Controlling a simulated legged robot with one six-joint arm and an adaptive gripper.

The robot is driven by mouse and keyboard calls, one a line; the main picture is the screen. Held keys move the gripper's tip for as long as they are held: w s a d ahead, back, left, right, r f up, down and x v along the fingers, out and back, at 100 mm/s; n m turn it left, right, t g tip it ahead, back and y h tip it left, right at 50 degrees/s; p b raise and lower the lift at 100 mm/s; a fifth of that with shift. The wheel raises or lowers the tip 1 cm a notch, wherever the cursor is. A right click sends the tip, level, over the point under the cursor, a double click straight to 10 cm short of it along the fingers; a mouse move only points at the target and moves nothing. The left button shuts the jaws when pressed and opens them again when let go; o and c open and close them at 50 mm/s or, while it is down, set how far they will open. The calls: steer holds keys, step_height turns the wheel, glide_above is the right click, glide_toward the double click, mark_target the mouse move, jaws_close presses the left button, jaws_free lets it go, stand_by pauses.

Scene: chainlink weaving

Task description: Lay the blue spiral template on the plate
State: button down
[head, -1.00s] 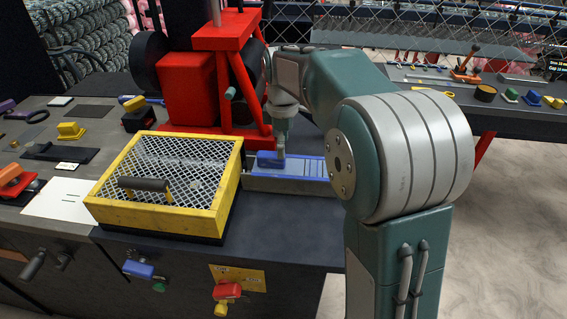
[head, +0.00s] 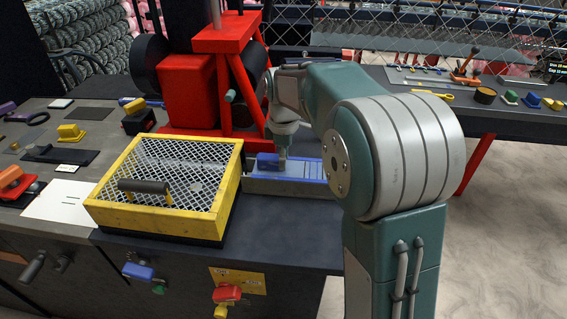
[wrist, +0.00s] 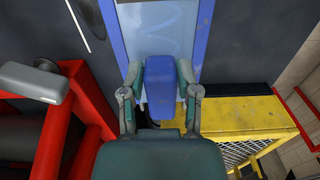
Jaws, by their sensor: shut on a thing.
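My gripper (wrist: 160,98) is shut on a blue block (wrist: 160,78), with one finger on each side of it. In the head view my gripper (head: 282,153) points down and the blue block (head: 267,161) is at its tip. The block is at one end of a long blue-edged panel (wrist: 117,30) with a pale middle and a faint wavy line. The panel (head: 312,168) lies in a low grey trough right of the yellow box. I cannot tell whether block and panel are one piece. A white plate (head: 60,202) lies flat at the left.
A yellow mesh-topped box (head: 168,225) with a dark handle stands between the white plate and the trough. A red machine (head: 190,88) stands behind. The dark bench top (head: 290,220) in front of the trough is clear. A second bench (head: 525,115) is at the right.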

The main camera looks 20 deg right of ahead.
steer(key=shift+r, duration=0.2)
steer(key=r, duration=0.3)
steer(key=shift+s+r, duration=0.3)
steer(key=shift+s, duration=0.05)
steer(key=s+r, duration=0.9)
steer(key=s, duration=0.4)
steer(key=w+a+f, duration=0.1)
steer(key=a+f, duration=0.3)
steer(key=f, duration=0.6)
steer(key=shift+w+f, duration=0.2)
steer(key=shift+w, duration=0.1)
steer(key=shift+f, duration=0.15)
steer(key=shift+f, duration=3.75)
